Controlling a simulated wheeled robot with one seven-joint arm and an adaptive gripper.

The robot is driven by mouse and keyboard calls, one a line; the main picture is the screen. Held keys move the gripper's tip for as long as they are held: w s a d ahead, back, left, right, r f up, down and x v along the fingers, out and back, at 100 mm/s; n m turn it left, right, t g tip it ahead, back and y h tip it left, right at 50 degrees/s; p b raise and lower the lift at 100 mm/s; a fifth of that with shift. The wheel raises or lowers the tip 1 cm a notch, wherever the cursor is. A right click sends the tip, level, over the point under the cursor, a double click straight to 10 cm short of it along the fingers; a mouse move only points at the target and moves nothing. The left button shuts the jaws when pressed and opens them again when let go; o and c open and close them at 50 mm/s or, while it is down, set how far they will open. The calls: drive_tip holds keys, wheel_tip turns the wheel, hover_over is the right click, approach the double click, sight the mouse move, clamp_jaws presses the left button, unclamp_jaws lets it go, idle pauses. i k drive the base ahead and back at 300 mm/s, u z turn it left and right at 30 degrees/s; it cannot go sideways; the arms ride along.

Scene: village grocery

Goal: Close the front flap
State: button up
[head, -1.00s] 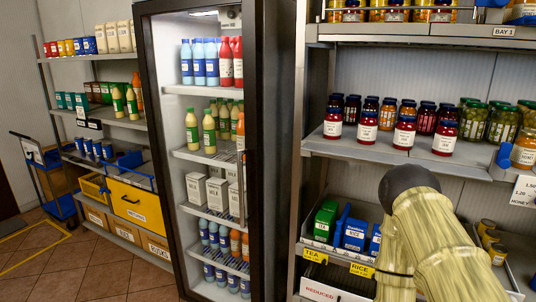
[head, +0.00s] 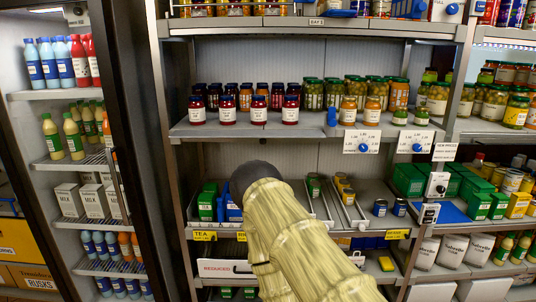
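No part in the head view can be told for certain as the front flap. A pale panel marked REDUCED (head: 222,268) sits low under the shelf with the yellow TEA tag (head: 204,236). It shows a dark slot, and my arm hides its right part. I cannot tell whether it is a flap or whether it stands open. My arm, in a pale yellow-green sleeve with a dark rounded joint, reaches up from the bottom middle. My gripper is not in view.
A fridge with bottles and cartons (head: 122,150) stands at the left. A shelf of jars (head: 290,131) spans the middle. Sloped lanes (head: 347,208) with a few cans lie right of my arm. Green boxes (head: 409,179) and white containers (head: 451,251) stand at the right.

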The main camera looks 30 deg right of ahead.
sight(262, 134)
drive_tip(key=z, duration=0.55)
drive_tip(key=i, duration=0.85)
drive_tip(key=u, duration=0.7)
